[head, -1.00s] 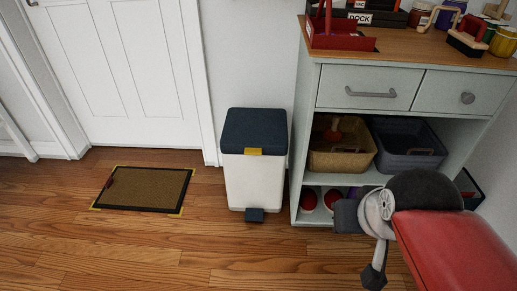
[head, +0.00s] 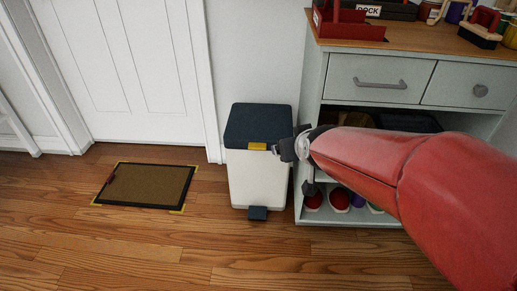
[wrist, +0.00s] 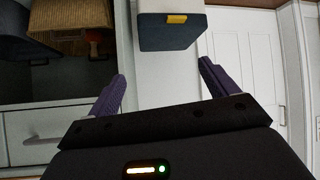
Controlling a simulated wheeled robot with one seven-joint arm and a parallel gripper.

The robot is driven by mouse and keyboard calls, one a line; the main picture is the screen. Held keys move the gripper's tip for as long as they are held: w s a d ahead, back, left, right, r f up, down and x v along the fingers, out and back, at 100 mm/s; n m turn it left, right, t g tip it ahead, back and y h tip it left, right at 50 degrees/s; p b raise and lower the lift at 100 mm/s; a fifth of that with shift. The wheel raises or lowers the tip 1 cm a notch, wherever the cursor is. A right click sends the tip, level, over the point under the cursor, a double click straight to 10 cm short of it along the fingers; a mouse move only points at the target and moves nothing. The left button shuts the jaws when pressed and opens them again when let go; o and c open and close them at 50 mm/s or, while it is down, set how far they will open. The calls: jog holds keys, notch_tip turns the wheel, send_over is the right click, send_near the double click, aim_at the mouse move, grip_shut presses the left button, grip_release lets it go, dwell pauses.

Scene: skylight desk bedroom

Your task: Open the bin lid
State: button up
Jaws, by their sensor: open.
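The bin stands on the floor against the wall, with a white body (head: 258,180), a dark blue lid (head: 258,120) and a yellow tab (head: 257,146) at the lid's front edge. The lid is closed. A dark pedal (head: 257,213) is at its base. In the wrist view the lid (wrist: 170,36) and its yellow tab (wrist: 177,19) lie beyond the fingers. My gripper (head: 277,149) is just right of the tab in the head view, in front of the bin's right edge. In the wrist view my gripper (wrist: 163,80) is open with nothing between its fingers.
A pale green cabinet (head: 309,125) stands close to the bin's right side. Its wooden top (head: 420,40) holds a red caddy (head: 348,30) and other items. A doormat (head: 148,185) lies left of the bin before a white door (head: 130,65). The floor in front is clear.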

aim_at(257, 149)
jog(key=w+a+f+t+y+b, duration=0.2)
jog(key=w+a+f+t+b, duration=0.15)
jog(key=w+a+f, duration=0.7)
jog(key=w+f+m+t+h+b, duration=0.1)
jog(key=w+f+m+t+h, duration=0.15)
jog(key=f, duration=0.45)
jog(key=w+f+m+t+h+b, duration=0.1)
jog(key=w+f+t+h+b, duration=0.1)
jog(key=w+f, duration=0.35)
jog(key=shift+y, duration=0.25)
jog(key=shift+w+a+f, duration=0.15)
jog(key=shift+w, duration=0.9)
jog(key=shift+w+a+f, duration=0.1)
jog(key=shift+w+a, duration=0.05)
jog(key=shift+w, duration=0.9)
jog(key=shift+w+a+f, duration=0.15)
jog(key=shift+w, duration=0.9)
jog(key=shift+c, duration=0.2)
